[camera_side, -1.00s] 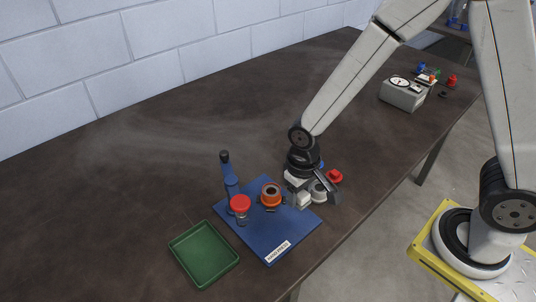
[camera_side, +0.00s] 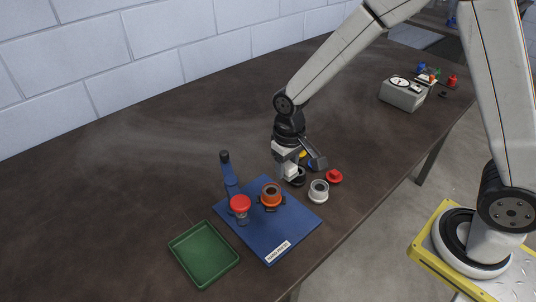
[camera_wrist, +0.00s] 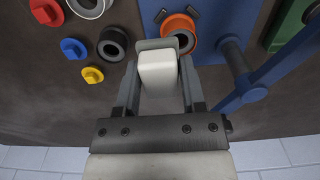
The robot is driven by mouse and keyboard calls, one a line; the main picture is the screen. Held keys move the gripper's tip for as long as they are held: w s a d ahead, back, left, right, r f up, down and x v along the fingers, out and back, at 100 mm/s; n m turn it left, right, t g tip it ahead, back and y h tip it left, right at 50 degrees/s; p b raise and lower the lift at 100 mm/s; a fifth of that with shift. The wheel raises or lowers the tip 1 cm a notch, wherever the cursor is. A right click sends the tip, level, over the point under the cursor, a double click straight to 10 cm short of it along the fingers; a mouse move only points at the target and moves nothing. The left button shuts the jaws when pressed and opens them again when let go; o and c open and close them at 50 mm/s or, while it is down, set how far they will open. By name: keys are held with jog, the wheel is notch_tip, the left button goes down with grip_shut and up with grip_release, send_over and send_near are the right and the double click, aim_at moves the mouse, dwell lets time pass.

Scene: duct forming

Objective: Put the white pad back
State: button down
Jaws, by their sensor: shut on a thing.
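The white pad (camera_wrist: 158,72) is a pale rounded block between the fingers of my gripper (camera_wrist: 158,62) in the wrist view. My gripper is shut on it. In the side view my gripper (camera_side: 288,172) and the white pad (camera_side: 289,166) hang just behind the blue hand press board (camera_side: 262,232), above the dark table. An orange ring-shaped part (camera_side: 271,192) sits on the board, and it also shows just beyond the pad in the wrist view (camera_wrist: 180,28). The exact gap between pad and table cannot be told.
A blue press lever (camera_side: 229,178) and red-topped part (camera_side: 240,204) stand on the board. A green tray (camera_side: 204,254) lies front left. Near my gripper are a white ring (camera_side: 319,191), black ring (camera_wrist: 113,44), red part (camera_side: 334,176), blue knob (camera_wrist: 73,48) and yellow knob (camera_wrist: 92,74).

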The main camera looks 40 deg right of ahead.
jog(key=shift+w+d+r, duration=0.35)
jog(key=shift+w, duration=0.25)
jog(key=shift+w+d+r, duration=0.3)
jog(key=shift+w, duration=0.25)
jog(key=shift+w+f, duration=0.1)
jog(key=shift+w, duration=0.05)
send_over(245, 172)
jog(key=shift+s+f, duration=0.2)
jog(key=shift+f, duration=2.1)
jog(key=shift+s+f, duration=0.15)
jog(key=shift+f, duration=2.15)
jog(key=shift+f, duration=0.1)
jog(key=shift+w+f, duration=0.2)
jog(key=shift+f, duration=1.5)
jog(key=shift+f, duration=0.15)
